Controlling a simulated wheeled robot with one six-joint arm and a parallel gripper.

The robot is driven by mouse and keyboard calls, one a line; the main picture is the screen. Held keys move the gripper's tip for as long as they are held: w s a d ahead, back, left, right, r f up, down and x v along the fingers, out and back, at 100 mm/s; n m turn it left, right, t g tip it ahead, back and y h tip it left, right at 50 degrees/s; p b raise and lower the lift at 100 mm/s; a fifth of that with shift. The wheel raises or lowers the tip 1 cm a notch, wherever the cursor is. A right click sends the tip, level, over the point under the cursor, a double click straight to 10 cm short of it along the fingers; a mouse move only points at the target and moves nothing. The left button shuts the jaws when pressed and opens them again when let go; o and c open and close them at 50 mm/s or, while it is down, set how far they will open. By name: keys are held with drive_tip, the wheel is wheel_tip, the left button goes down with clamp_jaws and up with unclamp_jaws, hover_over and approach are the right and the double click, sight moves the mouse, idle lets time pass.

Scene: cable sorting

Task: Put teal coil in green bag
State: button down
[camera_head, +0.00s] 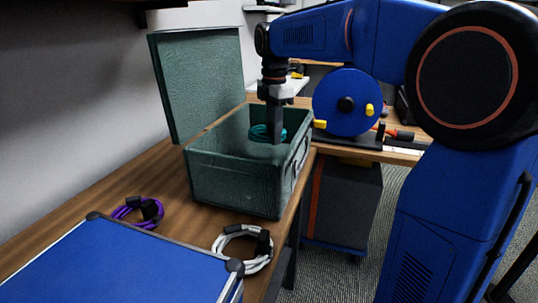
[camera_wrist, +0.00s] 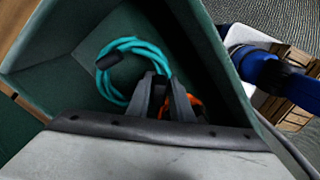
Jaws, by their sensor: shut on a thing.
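The teal coil (camera_head: 258,131) is inside the green bag (camera_head: 235,184), a box-like case with its lid raised at the back left. My gripper (camera_head: 276,140) reaches down into the bag from above. In the wrist view, the fingers (camera_wrist: 166,92) are shut on the right side of the teal coil (camera_wrist: 128,44), which has a dark strap. The coil lies within the walls of the bag (camera_wrist: 214,60). Whether it touches the bottom, I cannot tell. An orange item (camera_wrist: 192,103) shows partly beside the fingers in the bag.
A purple coil (camera_head: 124,212) and a white coil (camera_head: 228,235) lie on the wooden table near a blue case (camera_head: 110,270). A blue reel (camera_head: 335,88) stands to the right behind the bag. The table left of the bag is clear.

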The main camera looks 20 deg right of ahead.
drive_tip(key=shift+f, duration=3.1)
drive_tip(key=c, duration=1.6)
unclamp_jaws()
wheel_tip(320, 180, up, 12)
